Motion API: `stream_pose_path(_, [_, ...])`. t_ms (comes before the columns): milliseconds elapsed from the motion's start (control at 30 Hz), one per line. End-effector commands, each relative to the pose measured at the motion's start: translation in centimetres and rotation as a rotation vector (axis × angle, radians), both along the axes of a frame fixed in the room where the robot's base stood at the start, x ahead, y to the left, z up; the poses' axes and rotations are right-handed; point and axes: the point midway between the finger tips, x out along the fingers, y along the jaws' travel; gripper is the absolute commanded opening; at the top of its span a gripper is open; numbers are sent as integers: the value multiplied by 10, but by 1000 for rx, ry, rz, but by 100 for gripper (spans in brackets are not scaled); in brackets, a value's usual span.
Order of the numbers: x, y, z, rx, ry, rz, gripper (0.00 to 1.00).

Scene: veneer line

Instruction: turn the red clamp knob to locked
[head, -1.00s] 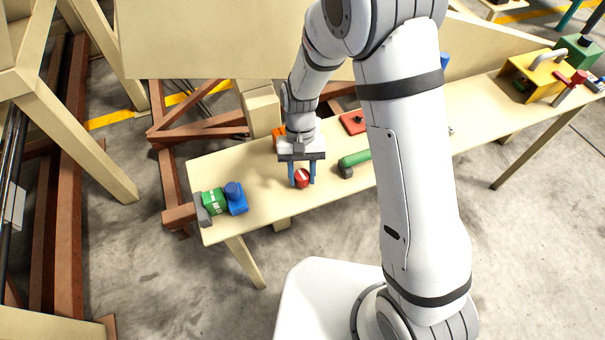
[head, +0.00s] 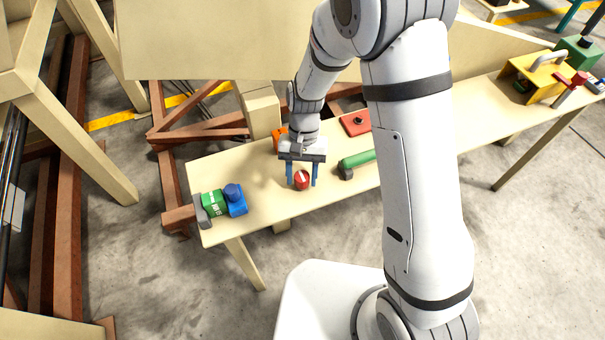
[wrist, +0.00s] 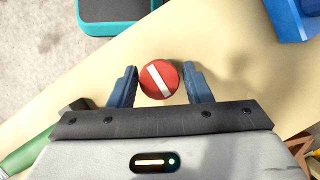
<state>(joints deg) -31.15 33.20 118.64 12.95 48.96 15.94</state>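The red clamp knob (head: 302,180) is round with a white stripe across its top, on the pale bench. In the wrist view the knob (wrist: 157,84) lies between my two blue fingers, its stripe running diagonally from upper left to lower right. My gripper (head: 302,178) is open, with a finger on either side of the knob. It also shows in the wrist view (wrist: 159,80), where the gaps beside the knob are narrow. In the head view small gaps show on both sides. No locked or unlocked marking is readable.
A green-and-blue device (head: 215,203) stands at the bench's left end. A green cylinder (head: 357,159) lies right of the knob, with a red block (head: 354,123) behind it. An orange item (head: 279,135) is partly hidden behind my gripper. The bench (head: 262,205) in front is clear.

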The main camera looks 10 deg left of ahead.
Motion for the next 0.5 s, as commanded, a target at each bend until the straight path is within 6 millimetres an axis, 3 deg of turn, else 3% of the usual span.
stream_pose_path(133, [-1, 0, -1, -1, 3, 0, 57])
stream_pose_path(500, [4, 0, 9, -1, 1, 1, 57])
